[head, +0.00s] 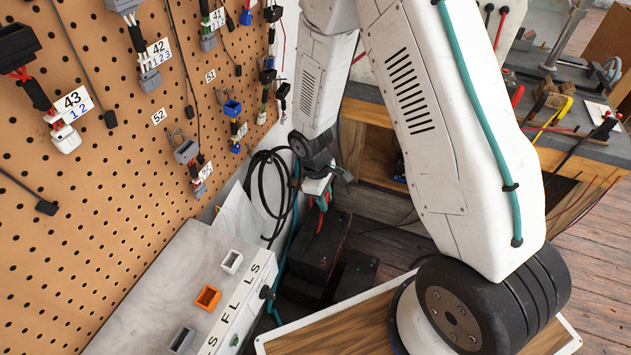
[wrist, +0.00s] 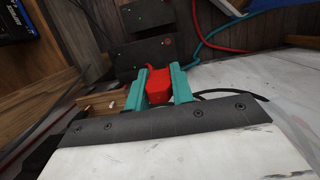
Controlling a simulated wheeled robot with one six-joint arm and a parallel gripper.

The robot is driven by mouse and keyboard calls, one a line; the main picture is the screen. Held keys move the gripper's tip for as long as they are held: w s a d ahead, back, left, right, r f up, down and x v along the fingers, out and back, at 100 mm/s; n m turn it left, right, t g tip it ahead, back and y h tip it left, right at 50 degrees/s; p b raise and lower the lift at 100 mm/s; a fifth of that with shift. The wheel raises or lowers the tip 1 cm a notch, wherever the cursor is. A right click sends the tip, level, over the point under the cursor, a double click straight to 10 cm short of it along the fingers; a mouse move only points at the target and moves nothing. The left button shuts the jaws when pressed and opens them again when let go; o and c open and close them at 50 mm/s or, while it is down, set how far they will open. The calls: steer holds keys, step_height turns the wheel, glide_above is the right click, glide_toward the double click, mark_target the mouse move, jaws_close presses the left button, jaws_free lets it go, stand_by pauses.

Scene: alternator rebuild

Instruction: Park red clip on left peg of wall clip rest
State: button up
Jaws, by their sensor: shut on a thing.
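My gripper (head: 321,198) hangs low beyond the near part of my arm in the head view. In the wrist view its two teal fingers (wrist: 157,96) are closed on both sides of the red clip (wrist: 159,84). A red cable (wrist: 198,35) shows beyond the clip. In the head view the clip is small and mostly hidden by the fingers. I cannot make out the wall clip rest or its left peg in either view.
Dark boxes (head: 312,258) with small lights stand below my gripper; they also show in the wrist view (wrist: 143,55). A pegboard (head: 130,190) with hanging connectors is at left. A cluttered workbench (head: 580,140) is at right.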

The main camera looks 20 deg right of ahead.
mark_target(326, 196)
steer(key=r, duration=0.2)
steer(key=s+r, duration=0.1)
steer(key=r, duration=0.1)
steer(key=shift+s+a, duration=0.15)
steer(key=shift+a, duration=0.05)
steer(key=shift+w+d+r+m, duration=0.1)
steer(key=shift+w+m, duration=0.25)
steer(key=shift+m, duration=0.45)
steer(key=w+d+m+t+y, duration=0.25)
steer(key=w+m, duration=0.75)
steer(key=m, duration=0.7)
steer(key=w+d+m+t+y, duration=0.1)
steer(key=w+d+m, duration=0.2)
steer(key=w+m, duration=1)
steer(key=s+f+m, duration=0.1)
steer(key=f, duration=0.2)
steer(key=s+f+m, duration=0.1)
steer(key=f+m, duration=0.1)
steer(key=f, duration=0.2)
steer(key=s+f+m, duration=0.1)
steer(key=f, duration=0.3)
steer(key=shift+s+a+f, duration=0.15)
steer(key=shift+s+a, duration=0.1)
steer(key=shift+s, duration=0.05)
steer(key=shift+f, duration=0.1)
steer(key=shift+x, duration=1.05)
steer(key=shift+s+d+f, duration=0.1)
steer(key=shift+s+d, duration=0.05)
